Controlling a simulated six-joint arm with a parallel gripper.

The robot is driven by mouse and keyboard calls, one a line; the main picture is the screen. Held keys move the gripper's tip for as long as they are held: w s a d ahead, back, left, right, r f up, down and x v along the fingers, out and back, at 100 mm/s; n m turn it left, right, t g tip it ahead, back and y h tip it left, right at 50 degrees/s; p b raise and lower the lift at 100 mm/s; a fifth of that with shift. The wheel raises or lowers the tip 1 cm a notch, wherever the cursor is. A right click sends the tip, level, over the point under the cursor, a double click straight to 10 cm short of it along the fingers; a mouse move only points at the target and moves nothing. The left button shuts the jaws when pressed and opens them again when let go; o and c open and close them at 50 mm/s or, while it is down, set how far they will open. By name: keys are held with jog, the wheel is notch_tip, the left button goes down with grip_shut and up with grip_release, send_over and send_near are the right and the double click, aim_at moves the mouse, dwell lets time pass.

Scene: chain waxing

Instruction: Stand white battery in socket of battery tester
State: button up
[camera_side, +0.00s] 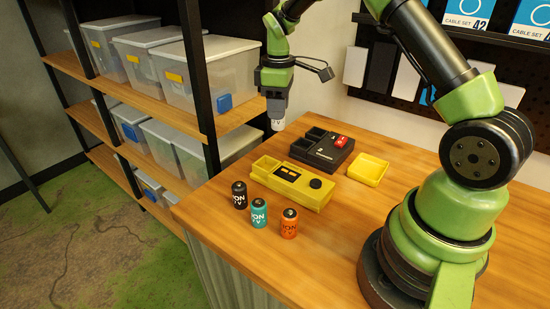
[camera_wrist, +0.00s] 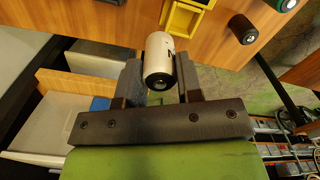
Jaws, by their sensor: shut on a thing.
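The white battery (camera_side: 277,125) is held in my gripper (camera_side: 275,108), above the table's back left edge and apart from the table. In the wrist view the white battery (camera_wrist: 159,60) sits between the two fingers of my gripper (camera_wrist: 160,85), which are shut on it. What looks like the battery tester (camera_side: 293,183) is a yellow box with a dark round dial and an open square socket (camera_side: 266,164) at its left end. In the wrist view the yellow socket (camera_wrist: 183,19) shows just beyond the battery and looks empty.
Black, teal and orange batteries (camera_side: 239,195) (camera_side: 259,214) (camera_side: 289,223) stand in front of the tester. A black two-bay box (camera_side: 322,148) with a red label is behind it. A yellow tray (camera_side: 368,168) lies right. Shelves with clear bins (camera_side: 196,72) stand left.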

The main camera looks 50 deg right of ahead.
jog(key=a+f, duration=0.1)
jog(key=f, duration=0.1)
jog(key=a+f, duration=0.1)
jog(key=f, duration=0.1)
jog(key=a+f, duration=0.2)
jog(key=shift+w, duration=0.15)
jog(key=shift+f, duration=2)
jog(key=o, duration=0.9)
jog(key=shift+f, duration=0.1)
jog(key=shift+o, duration=0.2)
